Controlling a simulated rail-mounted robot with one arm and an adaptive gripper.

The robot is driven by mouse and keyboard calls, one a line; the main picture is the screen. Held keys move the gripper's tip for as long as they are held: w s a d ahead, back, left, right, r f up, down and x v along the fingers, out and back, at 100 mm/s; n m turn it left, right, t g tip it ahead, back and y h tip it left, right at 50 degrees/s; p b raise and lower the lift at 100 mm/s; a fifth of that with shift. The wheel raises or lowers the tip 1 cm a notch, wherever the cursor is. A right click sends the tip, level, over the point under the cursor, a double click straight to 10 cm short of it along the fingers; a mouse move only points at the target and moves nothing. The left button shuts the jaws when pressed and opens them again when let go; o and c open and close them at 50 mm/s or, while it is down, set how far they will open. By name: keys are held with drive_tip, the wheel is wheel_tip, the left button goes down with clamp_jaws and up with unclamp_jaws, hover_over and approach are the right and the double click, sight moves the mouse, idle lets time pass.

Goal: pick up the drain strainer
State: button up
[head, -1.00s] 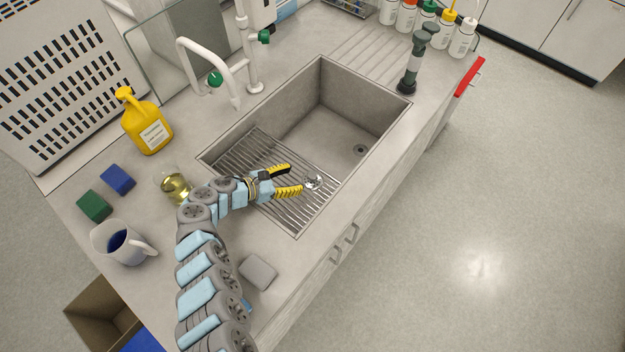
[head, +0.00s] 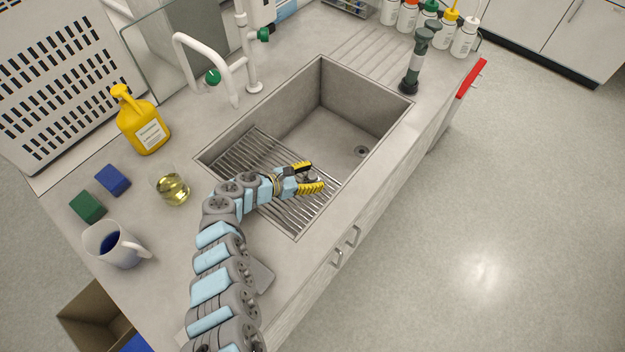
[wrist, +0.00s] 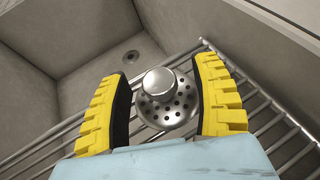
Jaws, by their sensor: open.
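The drain strainer (wrist: 166,103) is a round, shiny metal disc with holes and a raised knob on top. It rests on the wire rack (head: 289,219) in the sink. My gripper (wrist: 164,92) is open, its yellow-and-black fingers on either side of the strainer in the wrist view. A gap shows between the knob and the left finger; the right finger is closer to the strainer, and I cannot tell whether it touches. In the head view, my gripper (head: 307,176) reaches over the rack, and the strainer (head: 309,176) is partly hidden between its fingers.
The sink basin (head: 335,122) has a drain hole (head: 361,151) right of the rack. A white faucet (head: 208,62) stands behind. A glass beaker with yellow liquid (head: 173,188), a white jug (head: 113,244), sponges (head: 88,206) and a yellow bottle (head: 142,122) stand left on the counter.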

sight(312, 176)
clamp_jaws()
drive_tip(key=shift+r, duration=0.1)
wheel_tip(312, 176, up, 4)
drive_tip(key=p, duration=0.3)
drive_tip(key=shift+s+a, duration=0.1)
drive_tip(key=shift+s, duration=0.05)
drive_tip(key=s+r+p, duration=0.8)
drive_tip(key=s+p, duration=0.3)
drive_tip(key=s, duration=0.2)
drive_tip(key=shift+s+d+r, duration=0.2)
drive_tip(key=shift+s+r, duration=0.15)
drive_tip(key=shift+r, duration=0.05)
idle(0.4)
